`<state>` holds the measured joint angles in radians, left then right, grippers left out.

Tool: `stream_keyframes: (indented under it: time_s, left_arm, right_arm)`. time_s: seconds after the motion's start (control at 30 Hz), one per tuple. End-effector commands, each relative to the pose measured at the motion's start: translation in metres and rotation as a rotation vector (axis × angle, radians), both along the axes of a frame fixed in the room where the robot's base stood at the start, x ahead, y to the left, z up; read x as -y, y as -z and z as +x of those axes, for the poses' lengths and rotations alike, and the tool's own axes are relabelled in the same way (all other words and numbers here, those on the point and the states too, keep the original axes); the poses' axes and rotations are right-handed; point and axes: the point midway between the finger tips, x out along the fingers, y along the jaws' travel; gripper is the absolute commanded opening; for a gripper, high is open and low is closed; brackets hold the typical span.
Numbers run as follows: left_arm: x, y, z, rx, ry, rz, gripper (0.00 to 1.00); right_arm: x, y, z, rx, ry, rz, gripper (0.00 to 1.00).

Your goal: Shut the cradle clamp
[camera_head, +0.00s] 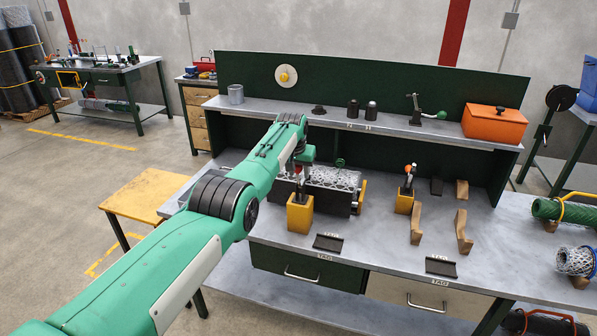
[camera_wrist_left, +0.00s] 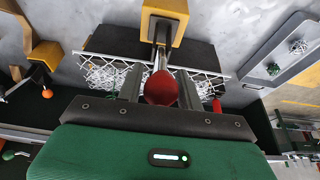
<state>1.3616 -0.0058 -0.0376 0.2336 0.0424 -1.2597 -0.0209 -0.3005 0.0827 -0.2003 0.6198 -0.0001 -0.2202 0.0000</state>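The black cradle (camera_head: 335,203) on the bench holds a roll of white mesh (camera_head: 332,177), which also shows in the left wrist view (camera_wrist_left: 102,75). A yellow clamp block (camera_head: 300,214) stands at its front left. In the left wrist view a metal lever (camera_wrist_left: 161,52) rises from this yellow block (camera_wrist_left: 164,12) and ends in a red knob (camera_wrist_left: 162,88). My left gripper (camera_wrist_left: 162,84) has one dark finger on each side of the knob. Whether the fingers press on it I cannot tell. My left forearm hides part of the cradle. My right gripper is out of view.
A second yellow block (camera_head: 404,203) with an orange knob (camera_head: 409,168) stands right of the cradle. A shelf (camera_head: 375,125) with small parts and an orange box (camera_head: 494,124) runs behind. The bench front is mostly clear.

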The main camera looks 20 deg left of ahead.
Motion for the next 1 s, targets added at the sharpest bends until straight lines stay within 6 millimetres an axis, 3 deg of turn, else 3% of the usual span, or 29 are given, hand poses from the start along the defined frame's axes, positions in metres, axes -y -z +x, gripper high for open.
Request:
stream_keyframes:
  time_s: [0.5, 0.8, 1.0]
  left_arm:
    - [0.000, -0.004, -0.001, 0.000, 0.000, 0.000, 0.50]
    - [-0.001, -0.026, -0.009, 0.000, 0.000, 0.000, 0.50]
    - [-0.001, -0.049, -0.017, 0.002, 0.000, 0.000, 0.50]
  right_arm:
    - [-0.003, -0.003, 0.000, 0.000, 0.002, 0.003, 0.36]
    - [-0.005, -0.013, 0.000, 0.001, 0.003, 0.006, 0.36]
    - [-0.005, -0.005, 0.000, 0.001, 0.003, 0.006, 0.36]
